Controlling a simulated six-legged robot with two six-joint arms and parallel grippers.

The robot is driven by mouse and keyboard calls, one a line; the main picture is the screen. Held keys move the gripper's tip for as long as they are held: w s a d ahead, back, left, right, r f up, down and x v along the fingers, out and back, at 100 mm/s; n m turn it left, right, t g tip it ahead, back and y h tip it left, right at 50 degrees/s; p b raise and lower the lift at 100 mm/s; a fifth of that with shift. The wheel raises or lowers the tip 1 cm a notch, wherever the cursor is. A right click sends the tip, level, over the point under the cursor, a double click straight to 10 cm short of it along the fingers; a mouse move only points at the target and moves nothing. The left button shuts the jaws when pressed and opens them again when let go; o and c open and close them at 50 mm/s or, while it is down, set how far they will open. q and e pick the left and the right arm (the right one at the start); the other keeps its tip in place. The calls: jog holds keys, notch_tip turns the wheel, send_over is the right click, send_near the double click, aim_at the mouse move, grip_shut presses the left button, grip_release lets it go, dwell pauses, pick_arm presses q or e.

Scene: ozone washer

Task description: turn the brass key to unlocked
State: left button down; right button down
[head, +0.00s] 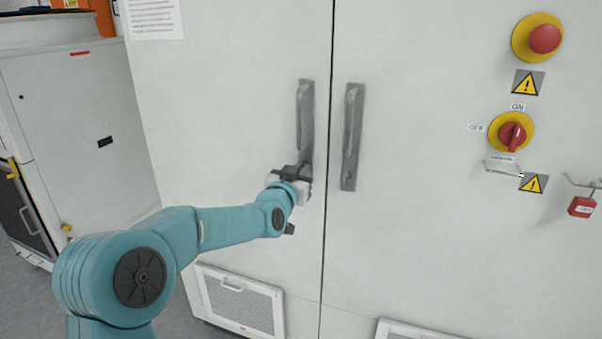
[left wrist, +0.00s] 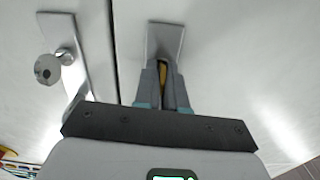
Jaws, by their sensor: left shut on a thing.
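The brass key (left wrist: 163,72) shows in the left wrist view as a narrow yellow strip between my left gripper's fingers (left wrist: 163,88). The fingers are shut on it, in front of the grey handle plate (left wrist: 166,38). Most of the key is hidden by the fingers, so its turn angle cannot be told. In the head view my left gripper (head: 302,172) is at the lower end of the left door's handle plate (head: 306,110), and the key is hidden there. My right gripper is in neither view.
The right door's handle (head: 351,135) stands close beside, across the door seam. A red rotary switch (head: 512,135), a red emergency button (head: 544,39) and a red padlock (head: 582,207) are on the right door. A vent grille (head: 240,300) is below my arm.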

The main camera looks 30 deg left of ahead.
pick_arm(q)
jog(key=m+b, duration=0.1)
jog(key=m, duration=0.7)
jog(key=shift+d+m, duration=0.1)
jog(key=shift+m, duration=0.2)
jog(key=m, duration=0.4)
jog(key=shift+f+p, duration=0.1)
jog(key=shift+p, duration=0.2)
jog(key=shift+m, duration=2.3)
jog(key=c, duration=1.3)
grip_release()
